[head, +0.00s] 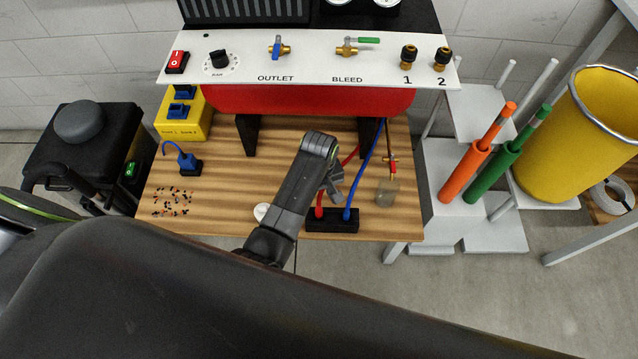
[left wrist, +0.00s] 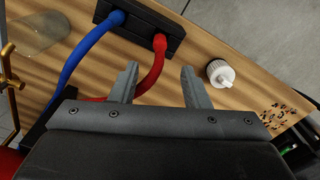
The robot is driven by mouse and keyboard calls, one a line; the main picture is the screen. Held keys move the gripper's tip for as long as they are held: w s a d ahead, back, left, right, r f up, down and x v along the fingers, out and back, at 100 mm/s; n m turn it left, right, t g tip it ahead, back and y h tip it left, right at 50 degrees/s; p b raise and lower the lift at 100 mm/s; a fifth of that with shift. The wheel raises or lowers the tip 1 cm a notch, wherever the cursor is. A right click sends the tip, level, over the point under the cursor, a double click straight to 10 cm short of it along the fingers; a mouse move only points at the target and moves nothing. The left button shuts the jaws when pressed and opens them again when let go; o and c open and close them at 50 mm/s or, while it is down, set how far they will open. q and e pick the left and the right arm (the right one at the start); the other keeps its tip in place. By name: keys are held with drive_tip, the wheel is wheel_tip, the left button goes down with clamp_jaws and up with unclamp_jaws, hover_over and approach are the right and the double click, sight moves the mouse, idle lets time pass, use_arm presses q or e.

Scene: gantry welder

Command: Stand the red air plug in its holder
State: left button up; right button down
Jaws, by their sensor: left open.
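The black holder (head: 332,225) lies near the front edge of the wooden table; it also shows in the left wrist view (left wrist: 143,22). The red air plug (head: 320,212) appears to stand in it, its red hose leading back; its end shows at the holder in the left wrist view (left wrist: 159,43). The blue plug (head: 347,214) stands beside it in the same holder. My left gripper (left wrist: 159,79) is open, with the red hose passing between its fingers and the holder ahead of the tips. In the head view my left gripper (head: 332,182) hangs just behind the holder.
A clear block (head: 387,192) is to the right, below a brass fitting (head: 391,160). The red tank (head: 310,100) and control panel (head: 310,60) are behind. Small dark scraps (head: 171,202) lie at left.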

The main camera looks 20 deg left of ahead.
use_arm(q)
drive_tip(key=shift+r, duration=1.2)
